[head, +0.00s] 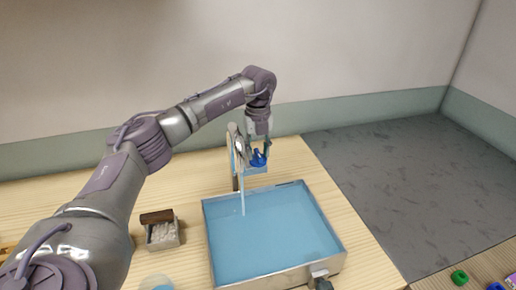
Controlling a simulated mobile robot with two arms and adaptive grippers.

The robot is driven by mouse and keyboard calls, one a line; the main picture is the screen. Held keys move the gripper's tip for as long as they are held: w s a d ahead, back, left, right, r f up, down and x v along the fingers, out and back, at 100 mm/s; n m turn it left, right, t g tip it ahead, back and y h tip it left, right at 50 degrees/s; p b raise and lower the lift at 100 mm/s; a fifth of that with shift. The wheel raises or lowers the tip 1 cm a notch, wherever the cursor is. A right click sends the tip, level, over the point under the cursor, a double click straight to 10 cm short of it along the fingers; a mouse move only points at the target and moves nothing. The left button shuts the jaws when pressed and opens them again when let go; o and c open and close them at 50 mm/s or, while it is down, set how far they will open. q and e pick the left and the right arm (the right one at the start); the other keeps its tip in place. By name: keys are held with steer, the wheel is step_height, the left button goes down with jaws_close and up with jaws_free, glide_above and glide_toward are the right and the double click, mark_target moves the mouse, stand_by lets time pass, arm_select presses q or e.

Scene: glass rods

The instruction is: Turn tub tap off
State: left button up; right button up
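The tub (337,258) is a metal-rimmed basin holding blue water, on the wooden table. The tap (235,150) stands at its back edge, and a pale stream (242,195) runs down from it into the tub. The tap's blue handle (258,159) is at the fingertips of my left gripper (257,149). My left gripper points down from above, with its fingers around or beside the handle; I cannot tell whether they press on it. My arm and gripper hide part of the tap. My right gripper is out of view.
A small box of pale pieces with a brown block (160,229) sits left of the tub. A clear cup (156,283) is at the bottom edge. A fitting (320,272) sticks out of the tub's front. Green (459,277) and blue (496,286) items lie far right.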

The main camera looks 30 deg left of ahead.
arm_select(q)
steer(key=shift+f, duration=0.1)
jaws_close()
